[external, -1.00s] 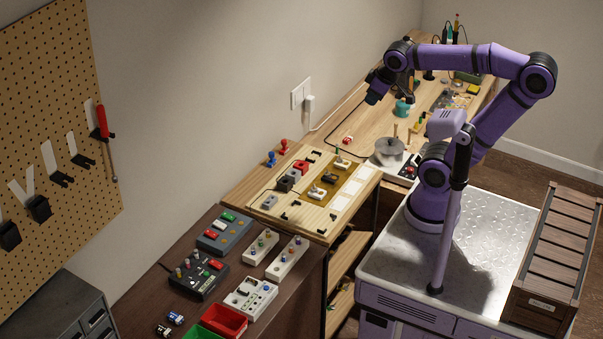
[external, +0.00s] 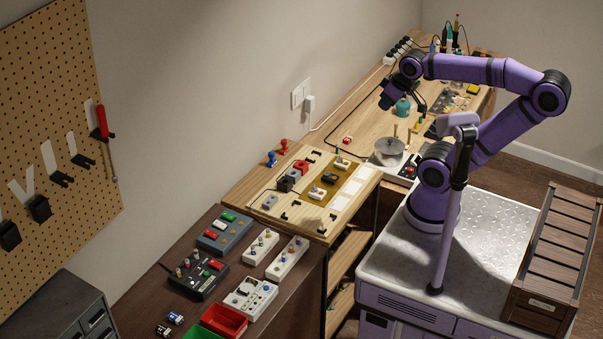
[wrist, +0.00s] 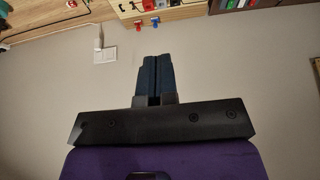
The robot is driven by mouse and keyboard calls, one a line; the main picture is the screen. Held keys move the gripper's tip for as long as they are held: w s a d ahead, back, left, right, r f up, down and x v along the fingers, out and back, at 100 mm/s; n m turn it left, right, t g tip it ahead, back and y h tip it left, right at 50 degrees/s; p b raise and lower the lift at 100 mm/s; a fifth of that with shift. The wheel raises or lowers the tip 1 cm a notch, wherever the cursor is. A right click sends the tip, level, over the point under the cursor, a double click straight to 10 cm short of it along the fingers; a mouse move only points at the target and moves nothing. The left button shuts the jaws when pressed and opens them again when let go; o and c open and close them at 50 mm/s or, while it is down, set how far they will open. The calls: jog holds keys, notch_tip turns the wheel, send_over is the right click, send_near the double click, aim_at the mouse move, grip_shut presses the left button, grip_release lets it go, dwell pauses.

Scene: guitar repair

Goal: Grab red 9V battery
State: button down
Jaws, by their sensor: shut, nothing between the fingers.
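I cannot make out a red 9V battery for certain in either view. A small red-and-white item (external: 347,140) lies on the light wooden bench near the wall, with a dark cord by it; it is too small to identify. Two small blocks, one blue-topped (external: 176,318) and one darker (external: 163,330), lie at the near end of the dark bench and look battery-like. My gripper (external: 385,103) is high above the light bench, apart from everything. In the wrist view my gripper (wrist: 153,60) has its dark fingers together and empty, facing the wall.
A wooden jig board (external: 328,226) with pedal parts, a metal pot (external: 390,152), a teal bottle (external: 402,107) and a power strip (external: 398,50) stand along the benches. A red bin (external: 222,320) is at the front. A wall socket (wrist: 106,54) shows in the wrist view.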

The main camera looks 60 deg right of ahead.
dwell(0.4)
jog(key=c, duration=0.8)
grip_release()
